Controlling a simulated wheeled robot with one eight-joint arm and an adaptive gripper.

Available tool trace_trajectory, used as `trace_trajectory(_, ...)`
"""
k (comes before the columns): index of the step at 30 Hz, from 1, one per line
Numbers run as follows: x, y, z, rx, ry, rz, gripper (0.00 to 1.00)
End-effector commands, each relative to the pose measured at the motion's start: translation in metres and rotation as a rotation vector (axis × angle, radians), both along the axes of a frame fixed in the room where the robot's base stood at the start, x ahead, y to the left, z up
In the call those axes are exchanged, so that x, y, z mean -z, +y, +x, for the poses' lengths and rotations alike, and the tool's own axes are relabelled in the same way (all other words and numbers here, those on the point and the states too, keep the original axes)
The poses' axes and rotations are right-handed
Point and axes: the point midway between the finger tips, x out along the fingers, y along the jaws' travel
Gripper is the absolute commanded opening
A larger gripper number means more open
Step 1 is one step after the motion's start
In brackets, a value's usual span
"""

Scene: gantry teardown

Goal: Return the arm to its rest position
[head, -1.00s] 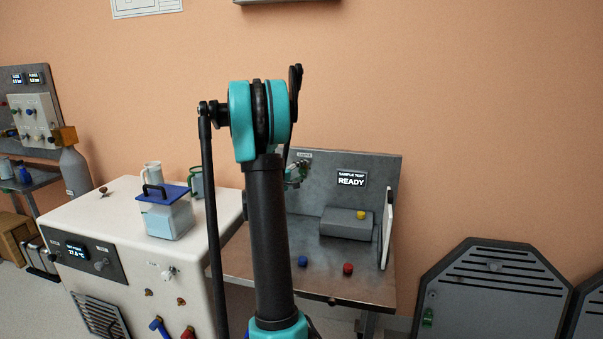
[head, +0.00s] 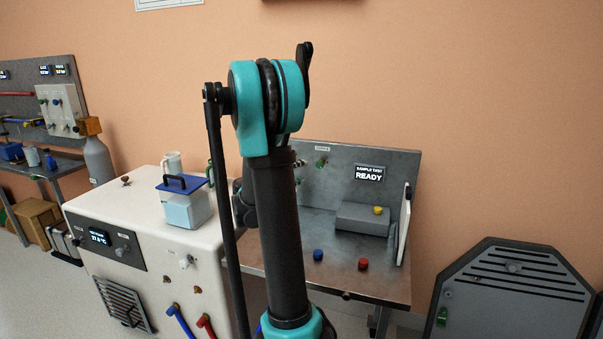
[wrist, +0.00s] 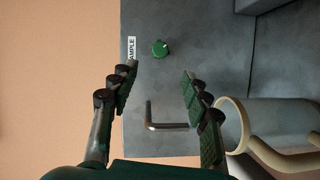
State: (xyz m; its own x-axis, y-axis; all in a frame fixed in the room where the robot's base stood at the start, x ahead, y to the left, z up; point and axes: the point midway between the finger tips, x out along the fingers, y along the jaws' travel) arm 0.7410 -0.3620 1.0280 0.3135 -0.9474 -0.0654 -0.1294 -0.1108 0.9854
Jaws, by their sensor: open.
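My gripper (wrist: 160,72) is open in the wrist view, with nothing between its two dark green padded fingers. It faces a grey panel (wrist: 210,60) with a green knob (wrist: 160,48) and a bent metal spout (wrist: 165,126). In the head view my teal and black arm stands raised in the middle, and its upper joint (head: 265,105) is high up. My gripper is hidden behind the arm there.
A beige mug-like vessel (wrist: 235,120) is close beside the right finger. A white cabinet (head: 130,205) bears a blue-lidded container (head: 185,205). A grey bench (head: 385,285) holds blue (head: 318,255) and red (head: 363,264) caps. A dark grey cabinet (head: 510,295) stands right.

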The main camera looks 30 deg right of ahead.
Motion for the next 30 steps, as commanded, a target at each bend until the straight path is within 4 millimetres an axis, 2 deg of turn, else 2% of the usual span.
trace_trajectory(11, 0.0, 0.0, 0.0, 0.0, 0.0, 0.002, 0.48)
trace_trajectory(14, 0.005, 0.005, -0.007, -0.002, -0.004, 0.038, 0.48)
trace_trajectory(17, 0.019, 0.019, -0.023, -0.009, -0.014, 0.139, 0.48)
trace_trajectory(20, 0.044, 0.044, -0.051, -0.017, -0.024, 0.3, 0.48)
trace_trajectory(23, 0.074, 0.079, -0.081, -0.031, -0.028, 0.484, 0.48)
trace_trajectory(26, 0.104, 0.118, -0.112, -0.047, -0.026, 0.669, 0.48)
trace_trajectory(30, 0.142, 0.18, -0.157, -0.073, -0.01, 0.926, 0.48)
